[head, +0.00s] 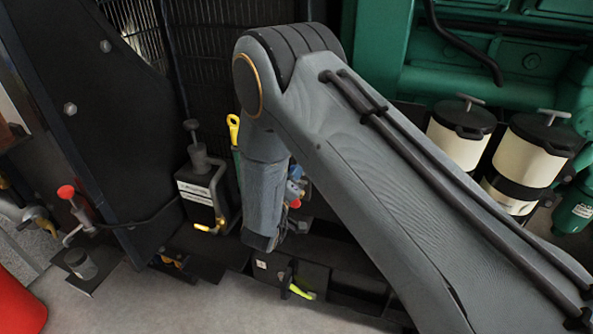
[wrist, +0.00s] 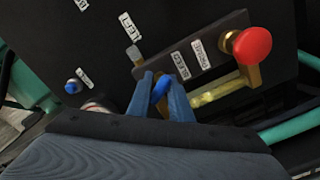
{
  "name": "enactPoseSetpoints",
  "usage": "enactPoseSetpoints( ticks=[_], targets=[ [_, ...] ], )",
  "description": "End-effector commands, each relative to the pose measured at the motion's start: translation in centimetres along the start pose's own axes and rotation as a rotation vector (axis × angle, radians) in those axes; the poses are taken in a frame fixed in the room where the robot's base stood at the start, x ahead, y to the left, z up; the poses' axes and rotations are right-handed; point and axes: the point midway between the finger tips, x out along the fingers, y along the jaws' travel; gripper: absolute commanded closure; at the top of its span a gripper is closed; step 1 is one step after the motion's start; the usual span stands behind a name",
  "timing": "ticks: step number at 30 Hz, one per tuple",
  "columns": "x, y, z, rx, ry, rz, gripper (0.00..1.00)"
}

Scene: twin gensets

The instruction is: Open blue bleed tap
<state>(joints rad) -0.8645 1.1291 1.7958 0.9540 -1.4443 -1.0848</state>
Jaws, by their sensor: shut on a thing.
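In the wrist view, the blue bleed tap (wrist: 161,88) sits at the lower edge of a dark plate, beside a white label reading BLEED (wrist: 181,65). My gripper (wrist: 162,90) has one blue-grey finger on each side of the tap and is shut on it. The fingers hide the tap's lower part, and its exact angle is hard to tell. In the head view my arm covers most of this spot; a small blue part (head: 295,172) shows just right of my arm's end, but I cannot tell whether it is the tap.
A red knob (wrist: 251,46) stands right of the tap, near the PRIME label (wrist: 201,55). A yellowish tube (wrist: 217,91) runs below it. Another small blue knob (wrist: 73,86) is at left. Cream canisters (head: 459,135) stand at right in the head view.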

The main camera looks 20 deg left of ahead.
Motion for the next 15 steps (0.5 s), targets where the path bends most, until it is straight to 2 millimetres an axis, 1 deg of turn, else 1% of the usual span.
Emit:
enactPoseSetpoints(
  ticks=[1,2,3,11,15],
  targets=[
    [0.0,0.0,0.1,-0.003,-0.001,0.0,0.8],
    [0.0,0.0,0.1,-0.002,-0.001,0.0,0.75],
    [0.0,0.0,0.1,-0.002,-0.001,0.0,0.73],
    [-0.1,0.0,0.0,-0.001,0.0,0.0,0.73],
    [-1.1,-0.1,0.0,-0.001,0.001,-0.002,0.73]
  ],
)
